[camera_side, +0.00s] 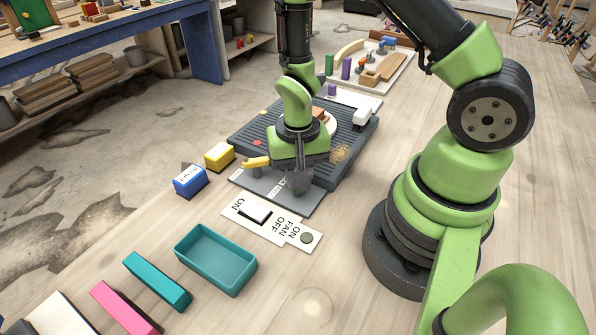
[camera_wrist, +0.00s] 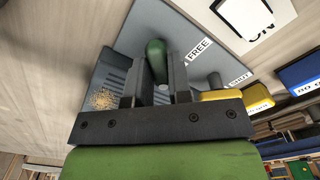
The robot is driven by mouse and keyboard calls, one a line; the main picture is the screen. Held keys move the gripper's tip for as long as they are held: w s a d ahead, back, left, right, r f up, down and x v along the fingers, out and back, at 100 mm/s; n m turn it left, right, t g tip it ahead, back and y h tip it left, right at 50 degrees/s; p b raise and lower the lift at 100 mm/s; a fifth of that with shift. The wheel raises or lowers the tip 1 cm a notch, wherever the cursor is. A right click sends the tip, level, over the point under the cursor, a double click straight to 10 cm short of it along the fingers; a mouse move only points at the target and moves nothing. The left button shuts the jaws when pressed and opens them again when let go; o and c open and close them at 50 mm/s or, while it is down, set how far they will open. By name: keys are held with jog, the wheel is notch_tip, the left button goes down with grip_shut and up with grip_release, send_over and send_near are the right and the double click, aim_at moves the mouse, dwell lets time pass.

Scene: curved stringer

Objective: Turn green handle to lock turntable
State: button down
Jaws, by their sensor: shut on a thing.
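The green handle (camera_wrist: 155,52) stands between the two dark fingers of my gripper (camera_wrist: 154,78) in the wrist view, and my gripper is shut on it. In the side view my gripper (camera_side: 288,180) points down over the front of the ribbed grey station (camera_side: 352,140) and hides the handle.
A yellow lever-like part (camera_side: 256,162) lies close beside my gripper. Yellow (camera_side: 219,155) and blue (camera_side: 190,180) blocks stand to the left. A switch panel (camera_side: 262,217) and a teal tray (camera_side: 216,260) lie in front. Sawdust (camera_side: 341,154) sits on the station.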

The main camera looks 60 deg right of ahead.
dwell(0.3)
jog(key=c, duration=1)
grip_release()
jog(key=shift+c, duration=0.2)
notch_tip(320, 180, up, 10)
jog(key=s+a+r+n+t+y, duration=0.1)
jog(key=s+r+n+t, duration=0.1)
jog(key=r, duration=0.6)
jog(key=s+a+r+n+t+y, duration=0.1)
jog(key=s+a+r+n+t, duration=0.1)
jog(key=s+r+t, duration=0.3)
notch_tip(320, 180, up, 4)
jog(key=shift+s+a+r+n, duration=0.15)
jog(key=shift+s+r+n, duration=0.1)
jog(key=shift+s+n, duration=0.5)
